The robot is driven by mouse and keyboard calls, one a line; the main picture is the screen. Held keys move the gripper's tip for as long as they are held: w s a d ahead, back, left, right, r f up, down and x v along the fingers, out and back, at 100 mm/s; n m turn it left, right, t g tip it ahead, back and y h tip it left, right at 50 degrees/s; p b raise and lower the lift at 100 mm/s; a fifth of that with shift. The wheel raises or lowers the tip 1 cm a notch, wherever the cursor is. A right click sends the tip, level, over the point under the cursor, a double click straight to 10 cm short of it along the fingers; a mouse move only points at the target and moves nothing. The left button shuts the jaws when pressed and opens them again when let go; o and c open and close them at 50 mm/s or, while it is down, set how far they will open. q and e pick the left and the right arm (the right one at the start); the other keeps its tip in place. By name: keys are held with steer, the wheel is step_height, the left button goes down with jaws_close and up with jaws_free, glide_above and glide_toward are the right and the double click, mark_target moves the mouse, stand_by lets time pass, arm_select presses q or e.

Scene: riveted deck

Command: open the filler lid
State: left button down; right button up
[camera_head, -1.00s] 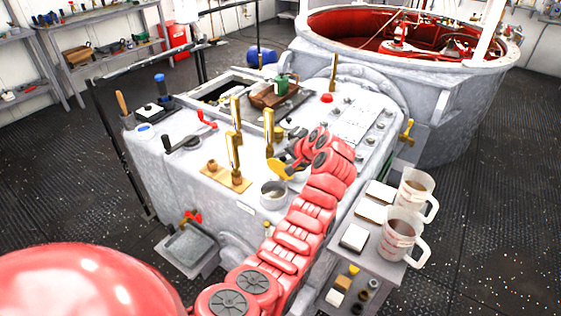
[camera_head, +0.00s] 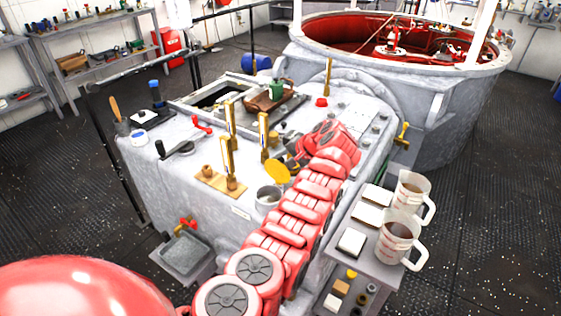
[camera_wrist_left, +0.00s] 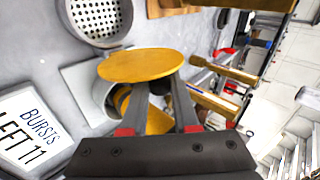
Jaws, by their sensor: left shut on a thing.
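The filler lid (camera_head: 277,172) is a round yellow disc on the near part of the grey machine's top, tilted with its face toward the head camera. It also shows in the left wrist view (camera_wrist_left: 141,65), at the fingertips. My left gripper (camera_head: 290,164) is shut on it, with the red arm reaching over the machine. In the left wrist view a grey round neck (camera_wrist_left: 104,96) stands beside and partly behind the lid. My right gripper is not in view.
Upright yellow levers (camera_head: 228,150) stand left of the lid. A perforated grey strainer (camera_wrist_left: 95,18) and a sign reading "BURSTS LEFT 11" (camera_wrist_left: 28,125) show in the wrist view. A side table (camera_head: 345,268) with measuring jugs (camera_head: 398,238) stands right of the arm.

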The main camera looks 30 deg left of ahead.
arm_select(q)
steer(key=c, duration=0.7)
jaws_free()
steer(key=shift+o, duration=0.2)
steer(key=shift+d+r, duration=0.1)
steer(key=b+v, duration=0.1)
steer(key=v, duration=1.6)
steer(key=shift+d, duration=0.1)
